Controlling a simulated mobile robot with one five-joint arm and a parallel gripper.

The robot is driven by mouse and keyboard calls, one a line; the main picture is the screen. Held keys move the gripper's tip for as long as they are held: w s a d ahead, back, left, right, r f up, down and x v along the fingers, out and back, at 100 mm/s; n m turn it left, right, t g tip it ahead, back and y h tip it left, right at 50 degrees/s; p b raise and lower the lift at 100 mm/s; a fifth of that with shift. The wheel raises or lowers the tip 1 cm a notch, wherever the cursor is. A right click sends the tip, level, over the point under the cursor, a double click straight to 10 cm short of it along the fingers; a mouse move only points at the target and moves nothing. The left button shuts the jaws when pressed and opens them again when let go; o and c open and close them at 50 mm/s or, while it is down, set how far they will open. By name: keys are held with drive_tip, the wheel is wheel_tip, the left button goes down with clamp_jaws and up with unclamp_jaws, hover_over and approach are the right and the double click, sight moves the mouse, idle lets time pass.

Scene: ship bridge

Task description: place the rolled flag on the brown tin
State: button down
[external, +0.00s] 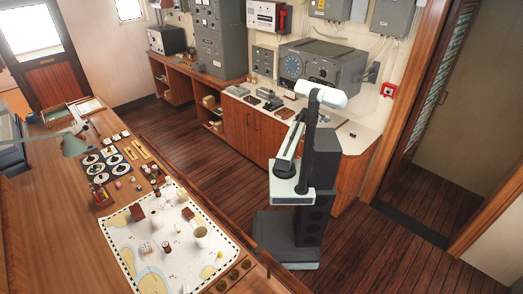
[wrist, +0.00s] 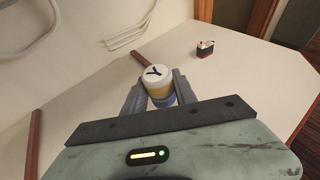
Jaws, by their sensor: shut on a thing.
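In the wrist view my gripper (wrist: 159,95) is shut on a short upright roll, which I take to be the rolled flag (wrist: 156,75). The roll has a white end with a black Y-shaped mark and yellow and blue bands below. A finger stands on each side of it, and its lower part is hidden by the gripper body. A pale counter lies beyond it; I cannot tell how high the roll is above it. In the external view my arm (external: 328,96) reaches over the counter, and the gripper and roll cannot be made out. I cannot pick out the brown tin with certainty.
A small dark and red object with a pale top (wrist: 205,48) stands on the counter. Brown strips show near the roll and at left. In the external view, a grey radio set (external: 322,66) stands behind. Bare counter (external: 358,143) lies right of my arm.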

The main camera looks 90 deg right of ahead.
sight(343, 140)
drive_tip(key=s+a+f+m+y, duration=0.1)
drive_tip(key=s+a+m+y, duration=0.2)
drive_tip(key=s+a, duration=1.1)
drive_tip(key=shift+g, duration=0.3)
wheel_tip(343, 140, down, 8)
drive_tip(key=b, duration=0.9)
drive_tip(key=shift+w+f, duration=0.1)
drive_tip(key=shift+f, duration=0.1)
drive_tip(key=shift+r, duration=0.2)
drive_tip(key=shift+f, duration=0.15)
drive_tip(key=c, duration=1)
unclamp_jaws()
